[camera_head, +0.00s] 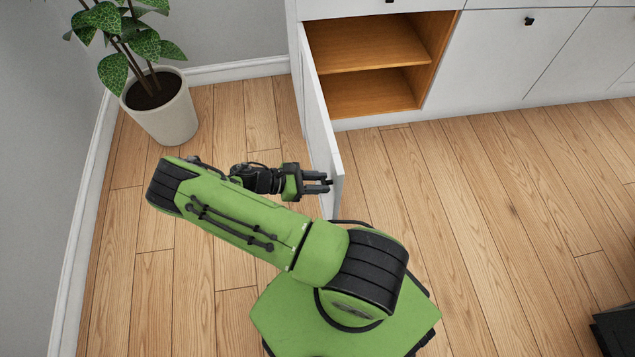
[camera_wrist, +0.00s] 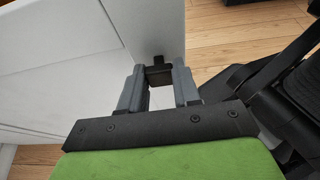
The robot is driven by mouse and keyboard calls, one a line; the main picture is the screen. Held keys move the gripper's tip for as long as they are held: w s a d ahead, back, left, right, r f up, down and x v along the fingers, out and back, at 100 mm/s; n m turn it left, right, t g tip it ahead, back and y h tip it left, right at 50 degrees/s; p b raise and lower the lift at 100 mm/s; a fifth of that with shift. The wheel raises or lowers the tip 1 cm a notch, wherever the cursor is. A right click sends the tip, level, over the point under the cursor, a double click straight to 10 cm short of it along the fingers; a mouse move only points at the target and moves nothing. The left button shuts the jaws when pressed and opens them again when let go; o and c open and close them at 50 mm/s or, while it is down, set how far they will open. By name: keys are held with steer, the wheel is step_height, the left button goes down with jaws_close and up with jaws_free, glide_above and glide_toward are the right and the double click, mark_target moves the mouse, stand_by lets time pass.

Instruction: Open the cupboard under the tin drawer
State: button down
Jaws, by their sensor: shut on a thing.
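The white cupboard door (camera_head: 316,120) stands swung wide open, roughly square to the cabinet front. Behind it the cupboard (camera_head: 365,50) shows a bare wooden inside with a shelf. My gripper (camera_head: 328,183) is at the door's outer face near its free edge. In the wrist view my gripper (camera_wrist: 160,85) has its two grey fingers around a small black knob (camera_wrist: 158,72) on the door (camera_wrist: 158,25), and it is shut on it. The drawer above the cupboard is mostly cut off at the top of the head view.
A potted plant (camera_head: 160,106) stands at the left by the wall. More closed white cabinet fronts (camera_head: 520,60) run to the right. A dark object (camera_head: 614,328) lies at the lower right edge. The wooden floor (camera_head: 480,190) right of the door is clear.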

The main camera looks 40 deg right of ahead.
steer(key=shift+a+f, duration=0.15)
steer(key=shift+a, duration=0.05)
steer(key=c, duration=0.8)
jaws_free()
steer(key=shift+d, duration=0.1)
steer(key=p+v, duration=0.2)
steer(key=v, duration=1.4)
steer(key=shift+d+r, duration=0.1)
steer(key=shift+r, duration=0.1)
